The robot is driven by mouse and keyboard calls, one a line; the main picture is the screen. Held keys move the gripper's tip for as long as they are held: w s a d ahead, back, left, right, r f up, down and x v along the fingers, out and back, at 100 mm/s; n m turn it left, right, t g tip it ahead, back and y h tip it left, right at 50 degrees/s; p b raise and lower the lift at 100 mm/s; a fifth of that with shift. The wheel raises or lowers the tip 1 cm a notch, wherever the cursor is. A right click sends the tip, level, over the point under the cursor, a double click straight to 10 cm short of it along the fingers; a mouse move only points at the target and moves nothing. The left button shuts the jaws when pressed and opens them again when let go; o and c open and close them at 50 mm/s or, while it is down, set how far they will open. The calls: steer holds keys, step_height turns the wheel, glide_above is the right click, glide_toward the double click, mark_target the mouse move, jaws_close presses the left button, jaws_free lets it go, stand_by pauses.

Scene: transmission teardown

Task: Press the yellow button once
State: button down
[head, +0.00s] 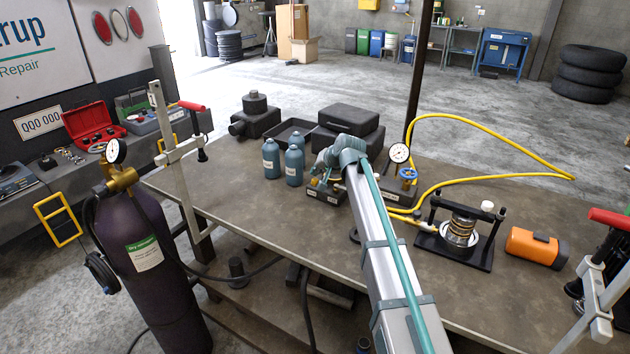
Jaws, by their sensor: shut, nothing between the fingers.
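My arm reaches from the lower middle of the head view across the workbench. Its teal wrist bends down to the left, and my gripper (319,176) is at its end, small and partly hidden, shut with nothing held. It is over or close beside a small dark block (325,195) with pale labels and small coloured parts on top. I cannot tell whether the fingers touch it. I cannot make out a yellow button clearly; the wrist and gripper cover part of the block.
Blue-grey bottles (271,158) stand left of the block, with black cases (347,122) behind. Right of my arm are a dial gauge (399,153), a yellow hose (490,118), a black press frame (455,250) and an orange box (532,246). The bench's (235,205) front left is clear.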

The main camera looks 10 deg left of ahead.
mark_target(316, 181)
steer(key=shift+f, duration=0.4)
steer(key=shift+f+b, duration=0.45)
steer(key=shift+f, duration=0.05)
stand_by(0.7)
steer(key=shift+r, duration=0.1)
steer(key=shift+r+p, duration=0.4)
steer(key=shift+r, duration=0.45)
steer(key=shift+r+p, duration=1.1)
steer(key=shift+r, duration=1.45)
steer(key=shift+f, duration=0.1)
